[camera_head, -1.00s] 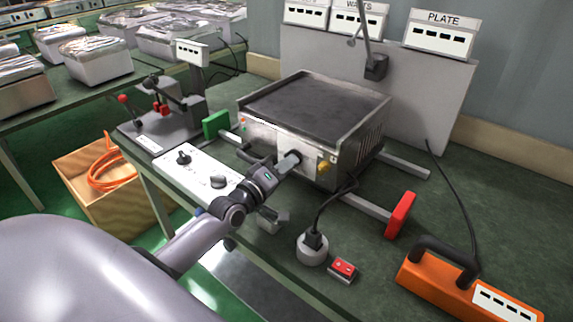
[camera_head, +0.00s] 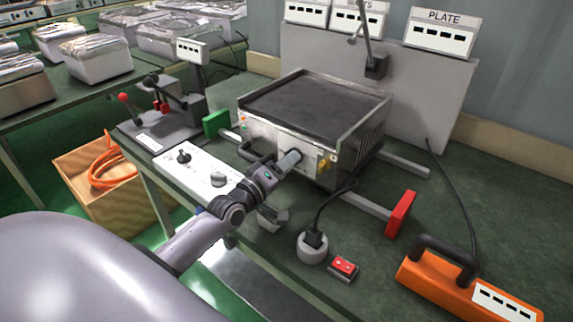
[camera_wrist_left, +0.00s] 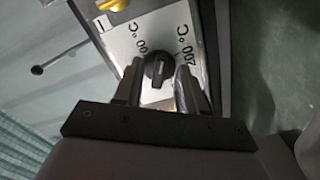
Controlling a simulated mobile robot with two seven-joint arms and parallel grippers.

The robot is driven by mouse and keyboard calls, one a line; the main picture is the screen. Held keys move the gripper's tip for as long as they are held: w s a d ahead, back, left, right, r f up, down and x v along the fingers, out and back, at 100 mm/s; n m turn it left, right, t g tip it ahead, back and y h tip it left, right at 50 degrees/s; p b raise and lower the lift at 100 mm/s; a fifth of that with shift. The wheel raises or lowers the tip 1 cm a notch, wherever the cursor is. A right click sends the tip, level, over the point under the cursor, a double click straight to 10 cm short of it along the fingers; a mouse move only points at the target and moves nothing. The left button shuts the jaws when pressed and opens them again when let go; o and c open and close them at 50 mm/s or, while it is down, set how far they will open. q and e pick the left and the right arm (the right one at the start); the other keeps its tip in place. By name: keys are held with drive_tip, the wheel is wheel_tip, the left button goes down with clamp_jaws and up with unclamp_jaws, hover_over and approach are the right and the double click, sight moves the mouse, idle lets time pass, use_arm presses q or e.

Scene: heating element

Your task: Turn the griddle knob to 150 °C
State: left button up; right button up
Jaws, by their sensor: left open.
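The griddle (camera_head: 315,108) stands on the green bench, with its control panel facing my left arm. My left gripper (camera_head: 290,160) is at the front panel, and its fingers hide the griddle knob in the head view. In the left wrist view the black knob (camera_wrist_left: 157,70) sits between the two open fingertips of the gripper (camera_wrist_left: 160,82), one finger on each side. Whether either finger touches the knob I cannot tell. Temperature marks, one reading 200 °C, are printed around the knob. A yellow knob (camera_head: 324,166) is on the same panel. My right gripper is not in view.
A white panel with black knobs (camera_head: 200,172) lies left of the arm. A round socket (camera_head: 312,248), a red switch (camera_head: 343,267) and an orange handled device (camera_head: 468,290) are at the right. Red (camera_head: 400,214) and green (camera_head: 216,123) blocks flank the griddle.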

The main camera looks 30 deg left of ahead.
use_arm(q)
drive_tip(key=shift+s+a, duration=0.15)
drive_tip(key=shift+s, duration=1.6)
drive_tip(key=shift+s+a, duration=0.15)
drive_tip(key=shift+s, duration=1.6)
drive_tip(key=shift+s, duration=0.1)
